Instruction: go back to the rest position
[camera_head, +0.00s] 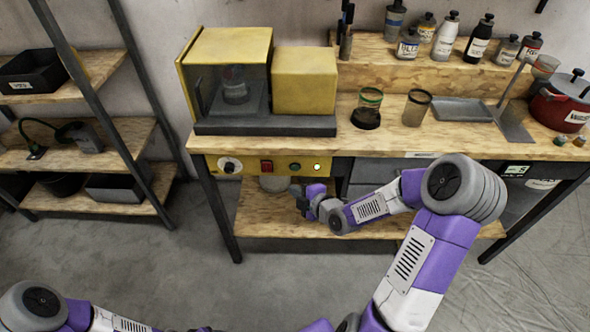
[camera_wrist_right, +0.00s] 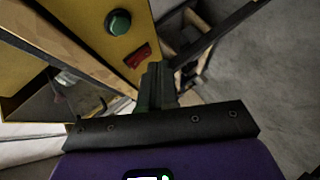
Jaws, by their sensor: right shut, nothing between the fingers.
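My right gripper (camera_head: 303,201) is in front of the workbench, just below the yellow control panel (camera_head: 250,166). It is shut and empty. In the right wrist view its closed fingers (camera_wrist_right: 157,84) point toward the yellow panel (camera_wrist_right: 84,38), which carries a red switch (camera_wrist_right: 137,55) and a round green-topped knob (camera_wrist_right: 118,22). I cannot tell from this view how wide the gap to the panel is. My right arm is bent, with its elbow at the right of the head view. My left arm enters at the bottom left, and its gripper is out of view.
The workbench (camera_head: 440,138) carries a yellow machine with a windowed chamber (camera_head: 233,50), two cups, a grey tray (camera_head: 463,109) and a red pot (camera_head: 558,108). Bottles stand on a raised shelf. A shelving rack (camera_head: 83,163) stands at left. The floor between rack and bench is clear.

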